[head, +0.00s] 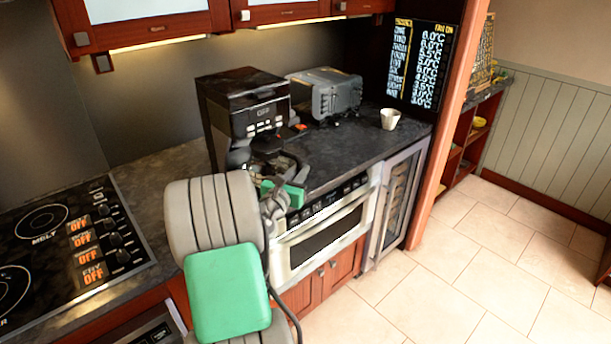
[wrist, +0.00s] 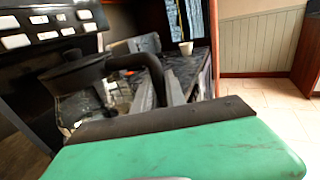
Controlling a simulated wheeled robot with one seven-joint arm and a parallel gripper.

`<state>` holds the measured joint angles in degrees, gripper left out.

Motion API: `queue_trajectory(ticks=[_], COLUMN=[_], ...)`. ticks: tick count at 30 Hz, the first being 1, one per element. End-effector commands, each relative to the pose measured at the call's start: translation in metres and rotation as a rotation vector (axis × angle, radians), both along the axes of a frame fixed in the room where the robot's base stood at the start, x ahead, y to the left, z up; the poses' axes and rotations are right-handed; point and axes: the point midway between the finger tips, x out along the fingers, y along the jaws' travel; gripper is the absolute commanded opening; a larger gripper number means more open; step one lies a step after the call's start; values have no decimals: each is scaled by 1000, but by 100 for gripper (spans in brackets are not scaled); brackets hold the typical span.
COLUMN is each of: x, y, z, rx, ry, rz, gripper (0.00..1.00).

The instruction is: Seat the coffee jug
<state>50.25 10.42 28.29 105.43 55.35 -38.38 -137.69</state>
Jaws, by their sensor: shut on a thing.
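The coffee machine (head: 250,88) is a tall black box on the dark counter, with a row of light buttons on its front. The coffee jug (wrist: 76,74) has a black lid, a dark see-through body and a black curved handle. In the wrist view it is just below and in front of the machine's button panel (wrist: 50,22). My gripper (wrist: 157,92) is shut on the jug's handle, with grey fingers on either side. In the head view my gripper (head: 268,160) is at the machine's lower front, and my arm partly hides the jug. I cannot tell whether the jug touches the machine's base.
A grey toaster (head: 328,93) stands right of the machine, and a white cup (head: 390,119) stands farther right, near the counter's end. A stove top (head: 62,245) is at the left. An oven (head: 325,235) is below the counter. The tiled floor at the right is clear.

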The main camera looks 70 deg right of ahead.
Motion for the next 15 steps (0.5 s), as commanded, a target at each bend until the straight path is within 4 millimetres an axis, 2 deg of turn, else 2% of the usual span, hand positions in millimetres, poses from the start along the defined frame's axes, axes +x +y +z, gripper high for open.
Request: queue_trajectory(ticks=[15], x=[43], y=[-22], z=[2], rx=[-3], ry=[-3], rz=[1], gripper=[0])
